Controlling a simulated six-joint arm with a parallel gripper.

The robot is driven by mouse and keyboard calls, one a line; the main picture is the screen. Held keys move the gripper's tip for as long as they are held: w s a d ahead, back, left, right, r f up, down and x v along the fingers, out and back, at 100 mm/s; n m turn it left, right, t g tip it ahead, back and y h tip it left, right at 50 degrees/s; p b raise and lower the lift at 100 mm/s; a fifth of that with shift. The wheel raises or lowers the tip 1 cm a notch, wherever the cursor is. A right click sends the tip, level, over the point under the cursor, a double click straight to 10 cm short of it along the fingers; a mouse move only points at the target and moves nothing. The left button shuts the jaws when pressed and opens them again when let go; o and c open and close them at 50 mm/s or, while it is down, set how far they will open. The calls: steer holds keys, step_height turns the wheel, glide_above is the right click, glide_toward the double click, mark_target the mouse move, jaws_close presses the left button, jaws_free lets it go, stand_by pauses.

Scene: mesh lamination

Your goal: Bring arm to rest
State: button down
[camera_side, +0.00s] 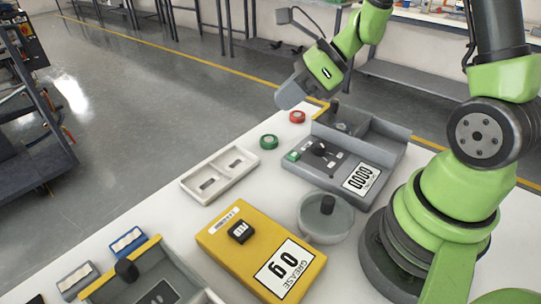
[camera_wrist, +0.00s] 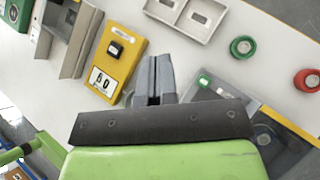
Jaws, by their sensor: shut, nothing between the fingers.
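My gripper (camera_side: 287,97) is raised above the far end of the white table (camera_side: 180,211), in the side view's upper middle. Its grey fingers also show in the wrist view (camera_wrist: 154,78), side by side, shut and empty. They are apart from the things on the table. My green arm reaches over from the right side.
A grey "0000" unit (camera_side: 375,160), a green round piece (camera_side: 269,142) and a red one (camera_side: 297,117) lie below my gripper. A two-slot white tray (camera_side: 220,175), a yellow box (camera_side: 230,262), a round grey container (camera_side: 313,225) and a grey-yellow bin (camera_side: 192,274) are nearer.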

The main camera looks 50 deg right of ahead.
steer(key=s+a+r+n+h, duration=0.2)
steer(key=s+r+n, duration=0.4)
steer(key=n, duration=0.6)
steer(key=s+a+r+n+t+h, duration=0.1)
steer(key=s+a+r+n+h, duration=0.1)
steer(key=s+r+n, duration=0.5)
steer(key=s+n, duration=0.1)
steer(key=n, duration=0.5)
steer(key=shift+s+a+h, duration=0.2)
steer(key=shift+h, duration=0.2)
